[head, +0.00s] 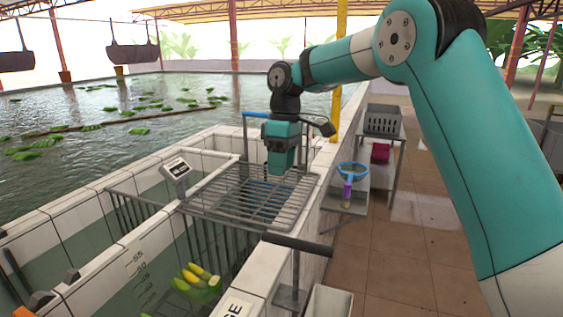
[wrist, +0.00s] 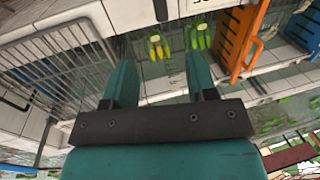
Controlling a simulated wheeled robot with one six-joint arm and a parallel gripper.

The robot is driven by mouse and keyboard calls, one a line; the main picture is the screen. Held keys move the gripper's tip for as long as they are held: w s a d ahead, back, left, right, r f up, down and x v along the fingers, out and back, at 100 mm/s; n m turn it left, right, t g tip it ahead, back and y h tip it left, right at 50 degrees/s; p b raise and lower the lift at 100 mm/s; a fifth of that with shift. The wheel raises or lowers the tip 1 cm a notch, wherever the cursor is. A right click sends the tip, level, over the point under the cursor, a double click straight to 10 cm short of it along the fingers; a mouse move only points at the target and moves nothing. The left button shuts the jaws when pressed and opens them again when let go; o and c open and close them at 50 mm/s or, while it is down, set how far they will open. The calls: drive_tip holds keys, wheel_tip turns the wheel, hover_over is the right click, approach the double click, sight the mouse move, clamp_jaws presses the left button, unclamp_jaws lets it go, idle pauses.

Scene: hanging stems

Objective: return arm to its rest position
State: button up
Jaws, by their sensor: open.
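My gripper (wrist: 163,85) is open and empty in the wrist view, its two teal fingers spread apart. In the head view my gripper (head: 279,168) hangs at the end of my bent teal arm, pointing down over the wire rack (head: 250,193). I cannot tell the exact gap between the gripper and the rack.
A tiled tank wall (head: 310,225) runs along the right of the rack. A small scale display (head: 176,170) stands left of the rack. A shelf with a grey crate (head: 383,119) and a blue-rimmed sieve (head: 352,170) is at right. The tiled floor (head: 395,260) beside the wall is mostly clear.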

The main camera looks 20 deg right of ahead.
drive_tip(key=s+a+r+y, duration=0.15)
drive_tip(key=s+a, duration=0.45)
drive_tip(key=s, duration=0.6)
drive_tip(key=s+a+f+m, duration=0.1)
drive_tip(key=s, duration=0.9)
drive_tip(key=s+a+f+m+t+y, duration=0.1)
drive_tip(key=s+f, duration=0.1)
drive_tip(key=s, duration=0.8)
drive_tip(key=shift+a+f+m+t+b, duration=0.2)
drive_tip(key=shift+a+m+t+b, duration=0.1)
drive_tip(key=shift+b, duration=0.1)
